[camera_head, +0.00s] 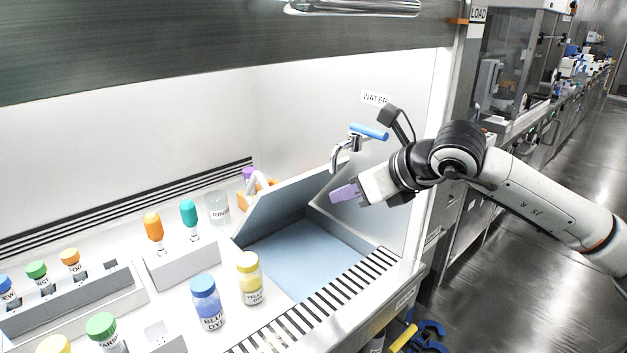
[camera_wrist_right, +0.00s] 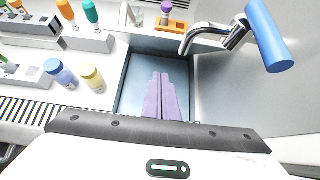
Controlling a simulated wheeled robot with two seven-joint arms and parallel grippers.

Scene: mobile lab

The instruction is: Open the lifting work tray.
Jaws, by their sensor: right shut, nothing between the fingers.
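The lifting work tray shows as a grey panel (camera_head: 285,207) standing tilted up at the back of a recess in the worktop. The recess has a blue-grey floor (camera_head: 308,258), which also shows in the right wrist view (camera_wrist_right: 140,82). My right gripper (camera_head: 334,196) is shut and empty, with its lilac fingers above the right side of the recess, apart from the panel. In the right wrist view its fingers (camera_wrist_right: 160,76) lie together over the recess. My left gripper is not in view.
A tap with a blue lever (camera_head: 369,131) is on the wall close behind my right gripper. A blue-capped bottle (camera_head: 207,302) and a yellow-capped bottle (camera_head: 250,279) stand left of the recess. A slotted grille (camera_head: 330,295) runs along the front. Racks with capped vials stand further left.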

